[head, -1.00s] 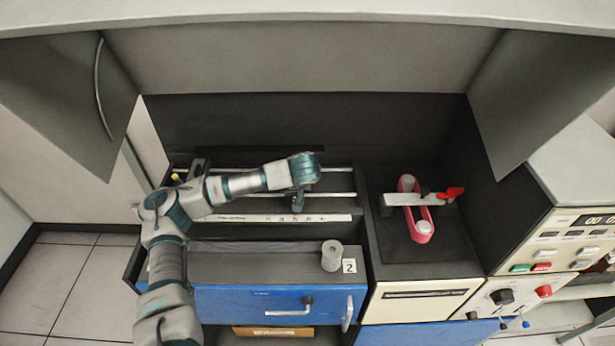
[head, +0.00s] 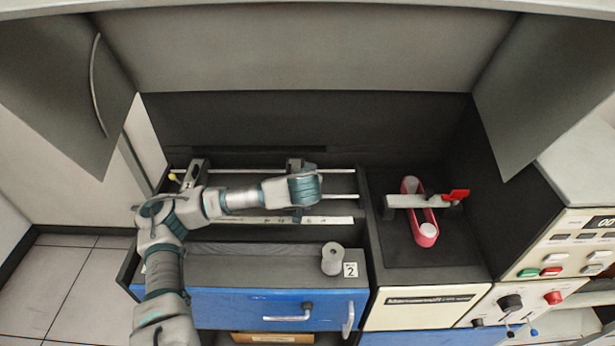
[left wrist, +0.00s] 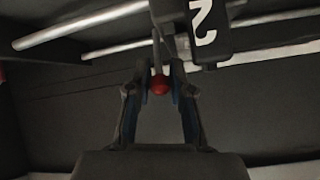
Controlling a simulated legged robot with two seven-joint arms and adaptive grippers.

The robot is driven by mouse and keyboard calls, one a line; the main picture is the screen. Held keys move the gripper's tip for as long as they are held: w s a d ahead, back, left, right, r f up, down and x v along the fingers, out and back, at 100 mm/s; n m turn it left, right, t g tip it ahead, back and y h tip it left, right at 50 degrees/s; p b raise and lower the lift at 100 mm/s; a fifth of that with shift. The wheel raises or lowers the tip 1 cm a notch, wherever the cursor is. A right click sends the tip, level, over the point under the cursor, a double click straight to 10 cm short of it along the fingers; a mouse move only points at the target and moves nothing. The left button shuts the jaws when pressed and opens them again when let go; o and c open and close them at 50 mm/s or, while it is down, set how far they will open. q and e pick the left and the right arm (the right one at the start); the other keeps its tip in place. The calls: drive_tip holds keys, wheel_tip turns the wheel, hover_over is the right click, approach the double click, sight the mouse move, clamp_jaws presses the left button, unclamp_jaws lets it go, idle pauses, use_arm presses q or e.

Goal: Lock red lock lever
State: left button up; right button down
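A small red ball-shaped knob (left wrist: 159,84) on a thin stem shows in the left wrist view, beside a dark block with a white 2 (left wrist: 203,30). My left gripper (left wrist: 160,78) has its two fingers apart, one on each side of the red knob; I see no clear contact. In the head view my left wrist (head: 305,188) is over the rails, and it hides the fingers and the red knob. A separate red lever (head: 456,196) sits on a grey bar at the right, above a pink loop-shaped part. My right gripper is not in view.
Metal rails (head: 340,171) run across the left bay, with a dark block (head: 295,165) on them. A grey cylinder (head: 332,258) stands in front on a dark surface above a blue drawer (head: 235,305). A control panel (head: 570,245) stands at the right. Cabinet doors flank the opening.

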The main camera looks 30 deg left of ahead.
use_arm(q)
drive_tip(key=o, duration=0.3)
drive_tip(key=shift+r, duration=0.1)
drive_tip(key=v, duration=1.1)
drive_tip(key=shift+s+d, duration=0.1)
drive_tip(key=shift+s, duration=0.2)
